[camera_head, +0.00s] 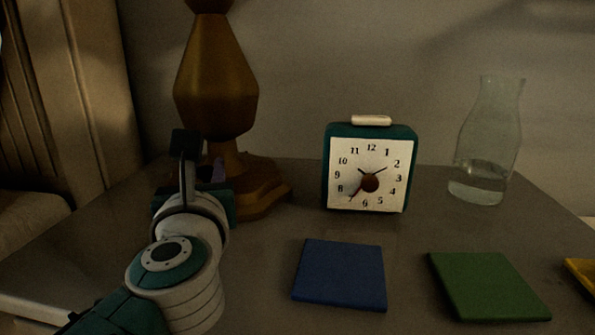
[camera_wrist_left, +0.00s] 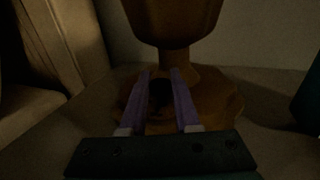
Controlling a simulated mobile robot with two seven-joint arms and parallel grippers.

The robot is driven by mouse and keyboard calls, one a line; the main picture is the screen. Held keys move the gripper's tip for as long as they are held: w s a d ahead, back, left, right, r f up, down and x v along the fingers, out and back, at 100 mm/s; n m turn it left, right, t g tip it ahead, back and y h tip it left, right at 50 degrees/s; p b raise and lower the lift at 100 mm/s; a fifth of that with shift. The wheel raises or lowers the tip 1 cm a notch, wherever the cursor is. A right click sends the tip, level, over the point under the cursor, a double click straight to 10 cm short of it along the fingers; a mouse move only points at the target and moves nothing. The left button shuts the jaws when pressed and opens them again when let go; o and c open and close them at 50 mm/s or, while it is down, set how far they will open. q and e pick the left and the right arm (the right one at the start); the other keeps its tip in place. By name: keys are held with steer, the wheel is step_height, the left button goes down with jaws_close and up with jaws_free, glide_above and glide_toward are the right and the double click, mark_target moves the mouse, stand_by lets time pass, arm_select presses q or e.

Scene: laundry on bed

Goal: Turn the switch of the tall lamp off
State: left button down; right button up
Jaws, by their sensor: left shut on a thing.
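The tall lamp (camera_head: 215,88) is brown, with a bulbous body and a wide stepped base, standing at the back left of the bedside table. Its shade is out of view. My left gripper (camera_head: 218,170) is at the front of the lamp's base, partly hidden behind my own wrist. In the left wrist view, the two purple fingers of my left gripper (camera_wrist_left: 164,95) point at the base (camera_wrist_left: 220,100). They are shut on a small dark switch (camera_wrist_left: 160,91) between them, seen poorly in the dim light. My right gripper is not in view.
A teal alarm clock (camera_head: 341,190) stands right of the lamp, and a glass carafe (camera_head: 490,130) stands further right. A blue book (camera_head: 340,275), a green book (camera_head: 488,287) and a yellow item (camera_head: 582,272) lie along the front of the grey table (camera_head: 240,285). The room is dim.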

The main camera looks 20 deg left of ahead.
arm_select(q)
steer(key=shift+n+y, duration=0.3)
steer(key=shift+y, duration=0.1)
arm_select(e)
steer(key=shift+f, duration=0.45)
arm_select(q)
steer(key=shift+g, duration=0.3)
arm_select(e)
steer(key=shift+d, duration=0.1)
arm_select(q)
steer(key=c, duration=0.7)
jaws_free()
steer(key=shift+o, duration=0.2)
steer(key=shift+d+b, duration=0.1)
steer(key=shift+b, duration=0.25)
